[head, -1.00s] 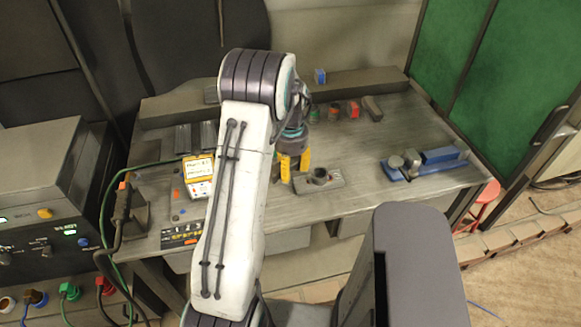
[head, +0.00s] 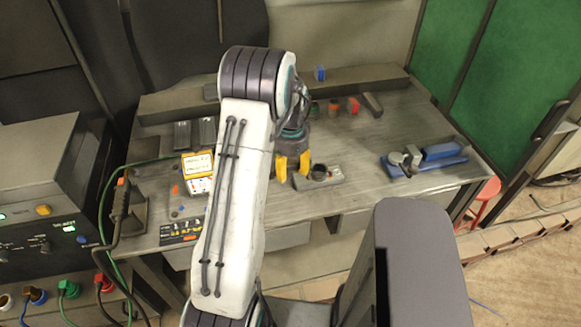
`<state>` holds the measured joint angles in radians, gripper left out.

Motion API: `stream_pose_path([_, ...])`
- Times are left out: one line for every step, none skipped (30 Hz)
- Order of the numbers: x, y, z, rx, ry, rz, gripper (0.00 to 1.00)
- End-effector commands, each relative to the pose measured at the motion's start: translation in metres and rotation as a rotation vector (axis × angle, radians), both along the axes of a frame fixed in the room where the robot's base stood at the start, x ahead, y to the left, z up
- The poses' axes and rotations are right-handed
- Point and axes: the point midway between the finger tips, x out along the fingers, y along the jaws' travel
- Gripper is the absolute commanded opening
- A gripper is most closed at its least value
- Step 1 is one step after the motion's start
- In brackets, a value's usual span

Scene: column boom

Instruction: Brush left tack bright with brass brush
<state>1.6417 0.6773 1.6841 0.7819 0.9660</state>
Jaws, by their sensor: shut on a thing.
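My gripper (head: 293,170) has yellow fingers pointing down, just left of a small grey block (head: 332,181) on the bench. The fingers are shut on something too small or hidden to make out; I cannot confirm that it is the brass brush. A short dark ring or pipe piece (head: 320,172) is on the block, close to the right finger. I cannot make out the tacks at this size. Whether the held thing touches the ring is hidden.
The grey workbench (head: 400,205) carries a blue vise-like tool (head: 425,158) at right. Small coloured pieces and a dark bar (head: 373,104) lie at the back. A yellow meter (head: 197,165) and a torch in a stand (head: 122,205) are at left. The bench's middle right is clear.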

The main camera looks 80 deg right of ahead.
Motion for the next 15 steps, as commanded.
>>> stream_pose_path([0.0, 0.0, -0.006, 0.001, 0.001, 0.0, 0.13])
stream_pose_path([0.0, 0.0, -0.008, 0.001, 0.001, 0.0, 0.13])
stream_pose_path([0.0, 0.0, -0.011, 0.001, 0.0, 0.001, 0.13])
stream_pose_path([0.0, 0.0, -0.013, 0.001, 0.0, 0.001, 0.13])
stream_pose_path([0.0, 0.0, -0.016, 0.001, 0.0, 0.001, 0.13])
stream_pose_path([0.0, 0.0, -0.019, 0.002, 0.0, 0.001, 0.13])
stream_pose_path([0.0, 0.0, -0.021, 0.002, 0.0, 0.001, 0.13])
stream_pose_path([0.0, 0.0, -0.024, 0.002, 0.0, 0.001, 0.13])
stream_pose_path([0.0, 0.0, -0.027, 0.002, 0.0, 0.001, 0.13])
stream_pose_path([0.0, 0.0, -0.029, 0.001, 0.0, 0.001, 0.13])
stream_pose_path([0.0, 0.0, -0.032, 0.001, 0.0, 0.001, 0.13])
stream_pose_path([0.0, 0.0, -0.035, 0.001, 0.001, 0.001, 0.13])
stream_pose_path([0.0, 0.0, -0.037, 0.0, 0.0, 0.001, 0.13])
stream_pose_path([0.0, 0.0, -0.039, 0.0, 0.0, 0.001, 0.13])
stream_pose_path([0.0, 0.0, -0.042, 0.0, 0.0, 0.001, 0.13])
